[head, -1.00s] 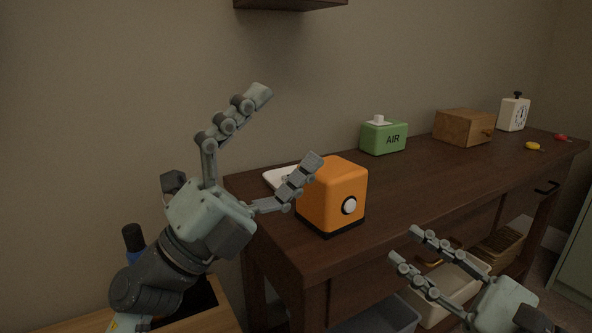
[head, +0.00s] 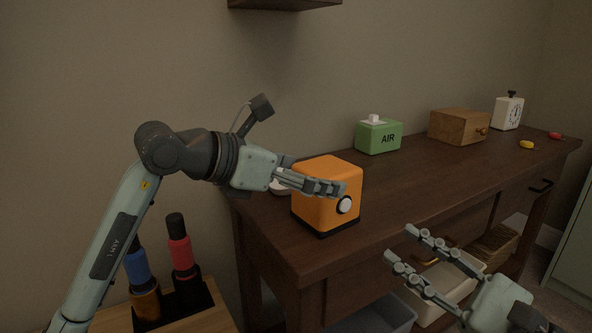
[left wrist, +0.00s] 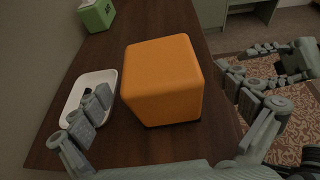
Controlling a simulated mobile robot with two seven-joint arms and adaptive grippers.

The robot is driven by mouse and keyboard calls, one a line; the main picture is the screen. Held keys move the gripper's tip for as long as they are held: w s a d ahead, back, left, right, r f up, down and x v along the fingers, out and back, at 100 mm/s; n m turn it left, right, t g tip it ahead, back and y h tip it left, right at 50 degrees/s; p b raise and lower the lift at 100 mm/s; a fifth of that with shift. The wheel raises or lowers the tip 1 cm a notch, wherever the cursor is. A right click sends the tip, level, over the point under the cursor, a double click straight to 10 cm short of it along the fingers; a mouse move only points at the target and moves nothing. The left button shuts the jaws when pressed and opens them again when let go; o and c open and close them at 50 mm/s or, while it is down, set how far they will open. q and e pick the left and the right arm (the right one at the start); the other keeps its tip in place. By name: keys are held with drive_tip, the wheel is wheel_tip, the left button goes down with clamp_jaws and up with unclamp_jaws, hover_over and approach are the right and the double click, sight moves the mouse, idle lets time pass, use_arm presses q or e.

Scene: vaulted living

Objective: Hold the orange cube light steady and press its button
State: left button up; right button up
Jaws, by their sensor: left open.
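The orange cube light (head: 316,212) stands upright on the near left end of the dark wooden table (head: 400,205). Its round white button (head: 344,204) faces the front right. My left gripper (head: 325,186) is level with the cube, with one finger across its front face, just above the button. In the left wrist view the cube (left wrist: 165,85) sits between the spread fingers of my left gripper (left wrist: 168,92); contact cannot be told. The button is hidden there. My right gripper (head: 399,243) is open and empty, in front of the table, lower right of the cube.
A white tray (left wrist: 80,95) lies beside the cube. A green AIR box (head: 379,137), a wooden box (head: 458,127), a white timer (head: 508,113) and small yellow (head: 527,144) and red (head: 555,135) items stand farther right. The tabletop between cube and green box is clear.

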use_arm(q)
drive_tip(key=shift+x, duration=1.75)
drive_tip(key=c, duration=1.2)
drive_tip(key=shift+c, duration=0.4)
use_arm(e)
drive_tip(key=shift+c, duration=0.3)
clamp_jaws()
